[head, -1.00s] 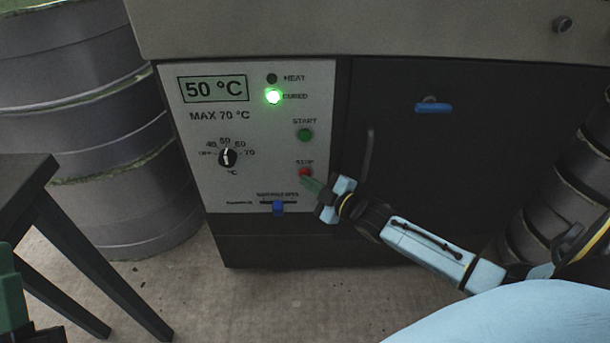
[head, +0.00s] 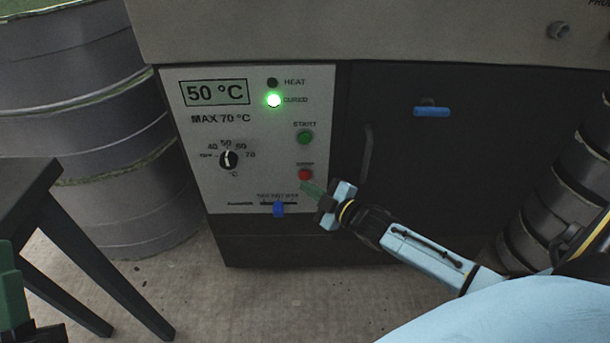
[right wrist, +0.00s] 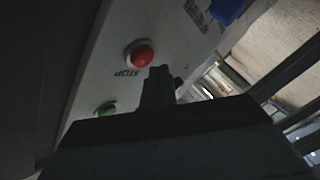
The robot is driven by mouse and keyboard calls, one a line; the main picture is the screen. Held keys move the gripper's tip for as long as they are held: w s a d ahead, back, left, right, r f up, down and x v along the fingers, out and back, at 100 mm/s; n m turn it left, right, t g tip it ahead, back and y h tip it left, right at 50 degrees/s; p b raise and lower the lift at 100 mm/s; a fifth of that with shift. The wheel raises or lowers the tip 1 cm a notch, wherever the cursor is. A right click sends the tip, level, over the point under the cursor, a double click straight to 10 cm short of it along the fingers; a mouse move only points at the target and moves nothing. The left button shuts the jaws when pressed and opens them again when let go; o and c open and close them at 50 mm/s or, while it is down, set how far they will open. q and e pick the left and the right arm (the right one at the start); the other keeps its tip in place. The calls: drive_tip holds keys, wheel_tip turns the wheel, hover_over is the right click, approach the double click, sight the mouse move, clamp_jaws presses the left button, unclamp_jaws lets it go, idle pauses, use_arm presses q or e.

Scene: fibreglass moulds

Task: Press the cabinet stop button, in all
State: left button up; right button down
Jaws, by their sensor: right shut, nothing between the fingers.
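The cabinet's pale control panel (head: 205,130) carries the red stop button (head: 305,175), which also shows in the right wrist view (right wrist: 139,54). The green start button (head: 305,137) sits above it. My right gripper (head: 306,187) is shut and empty, its green fingertips just below and beside the red button. In the right wrist view the fingers (right wrist: 158,78) appear next to the button, with a small gap in the picture. I cannot tell their depth from the panel. Part of my left gripper (head: 12,290) shows at the left edge; its fingertips are not clear.
The panel also has a lit green cured lamp (head: 273,100), a dark heat lamp (head: 272,83), a temperature dial (head: 228,160) and a blue slider (head: 278,209). A dark table (head: 30,190) stands at left.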

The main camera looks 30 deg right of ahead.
drive_tip(key=shift+s+a, duration=0.1)
drive_tip(key=s+p, duration=0.1)
drive_tip(key=s+a+p, duration=0.2)
drive_tip(key=s, duration=0.1)
drive_tip(key=shift+a, duration=0.25)
idle(0.8)
